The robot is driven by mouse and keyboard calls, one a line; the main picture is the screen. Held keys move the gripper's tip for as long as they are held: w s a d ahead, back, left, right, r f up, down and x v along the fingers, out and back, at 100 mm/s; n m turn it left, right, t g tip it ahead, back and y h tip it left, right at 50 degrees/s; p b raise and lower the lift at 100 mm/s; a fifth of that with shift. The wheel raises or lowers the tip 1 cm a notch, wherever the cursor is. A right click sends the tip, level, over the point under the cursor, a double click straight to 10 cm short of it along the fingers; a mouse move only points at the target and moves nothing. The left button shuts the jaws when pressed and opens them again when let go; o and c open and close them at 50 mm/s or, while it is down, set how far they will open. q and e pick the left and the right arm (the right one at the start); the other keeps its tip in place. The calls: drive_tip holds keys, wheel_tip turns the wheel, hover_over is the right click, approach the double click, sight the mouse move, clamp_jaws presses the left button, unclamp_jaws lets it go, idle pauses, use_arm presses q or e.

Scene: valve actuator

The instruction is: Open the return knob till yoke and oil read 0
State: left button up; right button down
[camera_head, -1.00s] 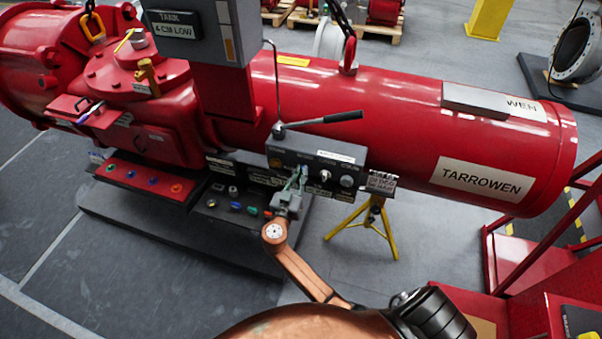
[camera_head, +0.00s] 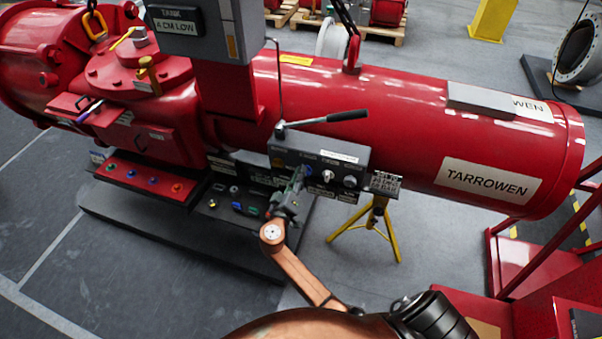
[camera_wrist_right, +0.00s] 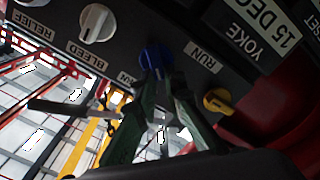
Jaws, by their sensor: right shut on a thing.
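A blue knob (camera_head: 308,171) sits on the dark control panel (camera_head: 290,157) on the front of the red actuator. It also shows in the right wrist view (camera_wrist_right: 155,56), near a RUN label. My right gripper (camera_head: 299,183) reaches it from below. In the right wrist view its two fingertips (camera_wrist_right: 160,78) are closed on the blue knob's lower part. A YOKE plate (camera_wrist_right: 262,27) reads 15 DEG. Which knob is the return one I cannot read. My left gripper is out of view.
A black-handled lever (camera_head: 345,116) stands above the panel. A yellow stand (camera_head: 371,225) is below right.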

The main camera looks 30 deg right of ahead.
drive_tip(key=shift+w+a+f+n+p, duration=0.1)
drive_tip(key=shift+f+n+p, duration=0.15)
drive_tip(key=shift+n, duration=0.95)
drive_tip(key=shift+w+a+f+n+p, duration=0.1)
drive_tip(key=shift+n+p, duration=0.2)
drive_tip(key=shift+n, duration=0.9)
drive_tip(key=shift+a+f+n+p, duration=0.1)
drive_tip(key=shift+f+n+p, duration=0.15)
drive_tip(key=shift+n, duration=0.95)
drive_tip(key=c, duration=2)
unclamp_jaws()
drive_tip(key=shift+d, duration=0.1)
drive_tip(key=v, duration=1.2)
drive_tip(key=shift+w, duration=0.1)
